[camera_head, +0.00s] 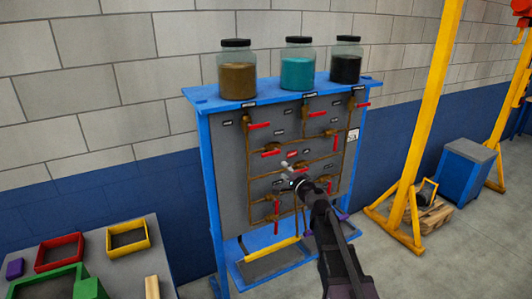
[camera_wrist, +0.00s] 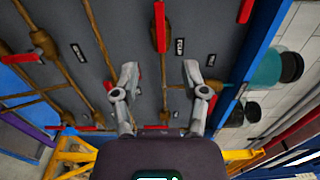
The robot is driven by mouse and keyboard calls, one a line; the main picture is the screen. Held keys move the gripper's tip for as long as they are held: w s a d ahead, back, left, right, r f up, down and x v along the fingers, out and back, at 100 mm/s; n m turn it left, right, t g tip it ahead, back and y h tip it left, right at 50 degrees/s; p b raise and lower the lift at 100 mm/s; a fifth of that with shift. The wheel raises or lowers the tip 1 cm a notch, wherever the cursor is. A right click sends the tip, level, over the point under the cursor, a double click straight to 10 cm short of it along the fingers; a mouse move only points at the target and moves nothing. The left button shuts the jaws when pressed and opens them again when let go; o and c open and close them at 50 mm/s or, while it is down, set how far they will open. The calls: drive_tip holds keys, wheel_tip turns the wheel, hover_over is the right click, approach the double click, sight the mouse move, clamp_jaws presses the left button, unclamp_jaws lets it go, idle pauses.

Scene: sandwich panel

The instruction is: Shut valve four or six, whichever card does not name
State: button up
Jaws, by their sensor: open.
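The valve panel (camera_head: 228,150) is a grey board in a blue frame, with copper pipes and several red-handled valves. Some handles, like the upper left one (camera_head: 259,126), lie level; others, like the lower left one (camera_head: 276,208), hang down. My gripper (camera_wrist: 160,80) is open and empty in front of the panel's middle. In the wrist view a red handle (camera_wrist: 160,28) lies beyond the fingertips, between their lines.
Jars of brown (camera_head: 238,77), teal (camera_head: 298,70) and black (camera_head: 346,65) contents stand on the panel's top shelf. A table with coloured trays (camera_head: 127,238) is at lower left. A yellow gantry post (camera_head: 424,120) and blue cabinet (camera_head: 465,175) stand right.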

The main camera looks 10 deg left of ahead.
sight(267, 155)
drive_tip(key=shift+w+a, duration=0.1)
idle(0.3)
drive_tip(key=x, duration=1.3)
drive_tip(key=shift+w+a, duration=0.2)
clamp_jaws()
